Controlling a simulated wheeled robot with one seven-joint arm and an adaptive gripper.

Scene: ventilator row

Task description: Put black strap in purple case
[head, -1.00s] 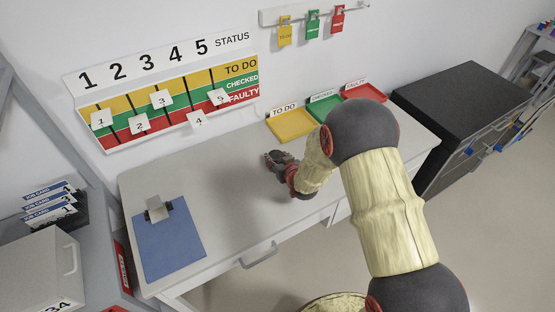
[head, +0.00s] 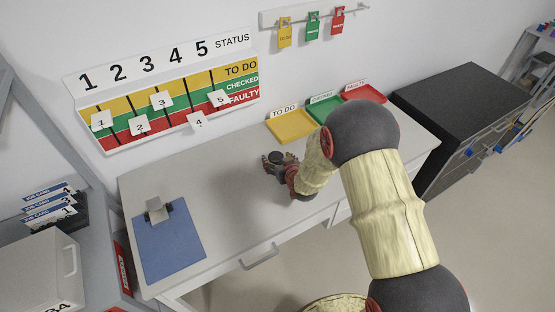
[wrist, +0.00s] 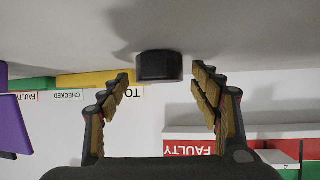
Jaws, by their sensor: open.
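A short black round piece (wrist: 160,65), which may be the rolled black strap, rests on the white desk. It also shows in the head view (head: 277,157) as a small dark disc at my gripper (head: 270,163). In the wrist view my gripper (wrist: 161,86) is open, with one finger on each side of the black piece and the piece near the fingertips. I cannot tell whether the fingers touch it. A purple surface (wrist: 12,125), possibly part of the purple case, is cut off at the left edge of the wrist view.
Yellow (head: 292,126), green (head: 325,109) and red (head: 364,93) trays stand at the back right of the desk (head: 235,190). A blue clipboard (head: 169,245) lies at the left. A dark cabinet (head: 455,105) stands right of the desk. The desk middle is clear.

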